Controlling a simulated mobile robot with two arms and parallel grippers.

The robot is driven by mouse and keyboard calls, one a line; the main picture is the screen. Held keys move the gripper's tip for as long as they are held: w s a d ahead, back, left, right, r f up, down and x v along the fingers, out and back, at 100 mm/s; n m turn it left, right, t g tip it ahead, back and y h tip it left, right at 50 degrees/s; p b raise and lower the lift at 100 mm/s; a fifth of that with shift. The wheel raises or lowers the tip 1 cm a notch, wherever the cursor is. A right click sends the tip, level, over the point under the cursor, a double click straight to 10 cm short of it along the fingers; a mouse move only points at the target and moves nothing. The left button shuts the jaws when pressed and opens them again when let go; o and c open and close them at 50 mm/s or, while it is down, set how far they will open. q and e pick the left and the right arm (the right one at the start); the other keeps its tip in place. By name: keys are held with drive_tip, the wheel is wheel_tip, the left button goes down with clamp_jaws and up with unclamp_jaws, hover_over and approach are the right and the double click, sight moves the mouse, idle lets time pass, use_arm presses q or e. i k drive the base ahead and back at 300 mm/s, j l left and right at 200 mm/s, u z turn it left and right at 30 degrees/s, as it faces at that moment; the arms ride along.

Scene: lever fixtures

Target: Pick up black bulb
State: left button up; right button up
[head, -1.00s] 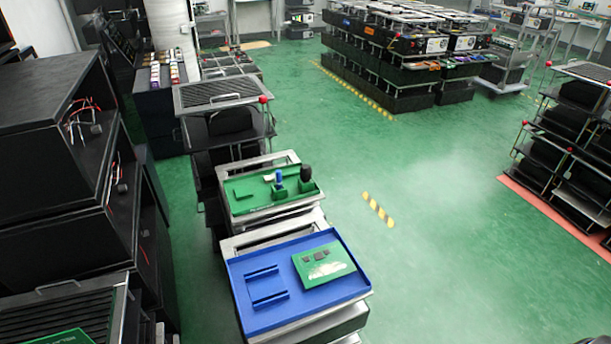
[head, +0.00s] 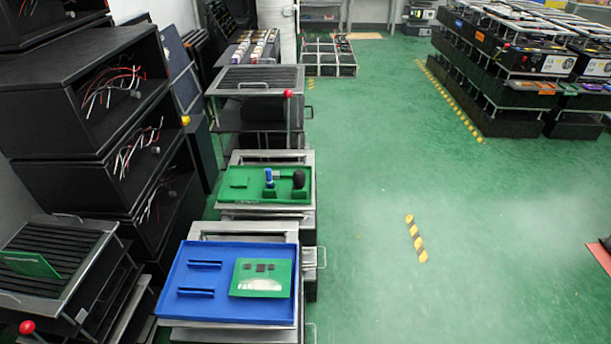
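The black bulb (head: 299,179) stands upright at the right end of the green tray (head: 235,194), in a small green holder. A blue bulb-like piece (head: 269,177) stands to its left in the same tray. The green tray sits on a metal cart behind the blue tray. Neither of my grippers shows in the head view.
The blue tray (head: 171,304) with a green board (head: 262,278) sits on a nearer cart. Black shelving with loose wires (head: 112,85) stands on the left. The green floor (head: 370,260) to the right is open, with a yellow-black strip (head: 416,238).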

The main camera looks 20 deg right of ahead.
sight(299, 178)
drive_tip(key=i+l+u, duration=0.15)
drive_tip(key=l+u, duration=0.25)
drive_tip(key=l, duration=0.45)
drive_tip(key=l+u, duration=0.45)
drive_tip(key=l, duration=0.35)
